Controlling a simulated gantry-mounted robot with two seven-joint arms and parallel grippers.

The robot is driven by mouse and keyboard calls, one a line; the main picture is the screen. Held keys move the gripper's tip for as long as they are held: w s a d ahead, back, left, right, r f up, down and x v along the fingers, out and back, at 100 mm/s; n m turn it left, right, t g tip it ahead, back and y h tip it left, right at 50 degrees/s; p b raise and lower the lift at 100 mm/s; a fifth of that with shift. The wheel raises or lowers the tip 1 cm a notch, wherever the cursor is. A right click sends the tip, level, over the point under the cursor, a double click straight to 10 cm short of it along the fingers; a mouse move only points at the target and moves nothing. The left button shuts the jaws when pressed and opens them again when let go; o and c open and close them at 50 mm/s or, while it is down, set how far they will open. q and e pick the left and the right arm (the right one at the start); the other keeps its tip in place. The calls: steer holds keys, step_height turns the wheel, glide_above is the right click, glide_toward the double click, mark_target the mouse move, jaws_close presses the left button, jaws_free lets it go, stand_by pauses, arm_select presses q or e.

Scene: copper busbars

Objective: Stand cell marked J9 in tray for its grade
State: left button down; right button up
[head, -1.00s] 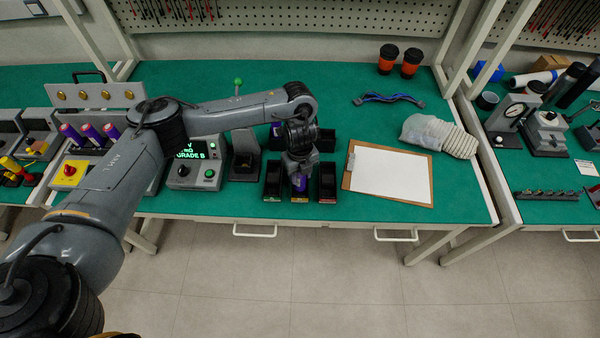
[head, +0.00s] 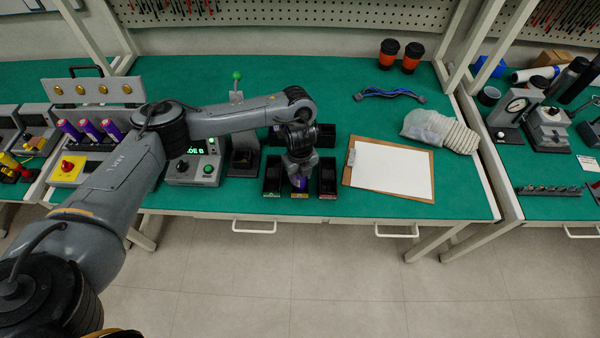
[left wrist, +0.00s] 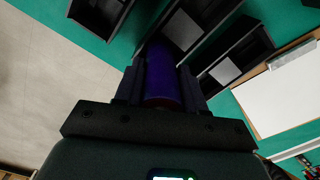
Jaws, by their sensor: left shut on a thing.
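My left gripper (head: 299,173) is shut on a purple cell (head: 299,185) at the middle tray (head: 300,195) of the front row. The cell looks upright, with its lower end at or inside that tray; whether it touches the floor cannot be told. In the left wrist view the cell (left wrist: 162,82) sits between the dark fingers (left wrist: 160,92). No J9 mark is legible. A left front tray (head: 272,180) and a right front tray (head: 327,180) flank it, both apparently empty. The tester display (head: 190,150) shows green text ending in B, partly covered by my arm. My right gripper is out of view.
More trays (head: 326,135) stand behind, partly hidden by my wrist. A black stand (head: 244,160) is to the left, and purple cells (head: 90,130) stand in a rack farther left. A clipboard (head: 392,175) lies close on the right. The bench's front edge is near.

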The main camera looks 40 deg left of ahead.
arm_select(q)
steer(key=shift+f, duration=0.15)
steer(key=shift+f, duration=0.2)
stand_by(0.3)
steer(key=shift+f, duration=0.2)
stand_by(0.4)
steer(key=c, duration=0.6)
jaws_free()
